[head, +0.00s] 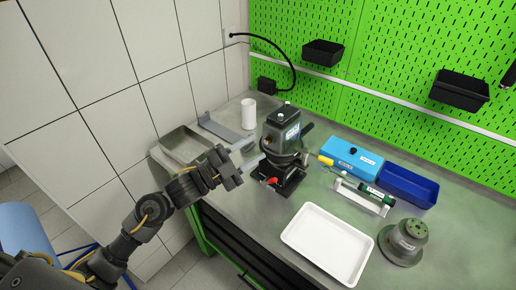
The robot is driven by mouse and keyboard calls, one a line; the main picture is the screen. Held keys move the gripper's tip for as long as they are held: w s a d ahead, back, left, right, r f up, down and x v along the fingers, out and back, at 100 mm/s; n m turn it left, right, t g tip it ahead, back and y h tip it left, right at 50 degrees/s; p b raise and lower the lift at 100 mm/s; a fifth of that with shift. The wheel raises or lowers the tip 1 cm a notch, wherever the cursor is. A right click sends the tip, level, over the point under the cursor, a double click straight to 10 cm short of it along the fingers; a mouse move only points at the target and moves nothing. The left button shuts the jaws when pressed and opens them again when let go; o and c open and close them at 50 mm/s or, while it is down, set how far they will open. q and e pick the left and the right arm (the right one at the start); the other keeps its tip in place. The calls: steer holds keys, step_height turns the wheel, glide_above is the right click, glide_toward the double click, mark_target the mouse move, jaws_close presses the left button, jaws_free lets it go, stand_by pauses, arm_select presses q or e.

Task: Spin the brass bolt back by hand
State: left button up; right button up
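The dark pump (284,132) stands upright on a black base plate (283,183) on the bench, with a small red part (271,181) at its front. I cannot make out the brass bolt; it is too small or hidden. My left gripper (257,155) reaches in from the left. Its two pale fingers look apart and point at the pump's left side, with their tips close to the housing. Whether they touch it I cannot tell. No held thing shows between them. My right gripper is not in view.
A metal tray (186,146) and a white cup (248,113) are left of the pump. A white tray (328,244) lies in front. A blue case (352,157), a blue bin (408,186), a green tool on a stand (376,194) and a grey round fixture (405,242) are right.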

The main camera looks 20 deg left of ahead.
arm_select(q)
steer(key=b+v, duration=0.2)
steer(key=v, duration=0.6)
steer(key=shift+s+a, duration=0.15)
steer(key=shift+f, duration=0.1)
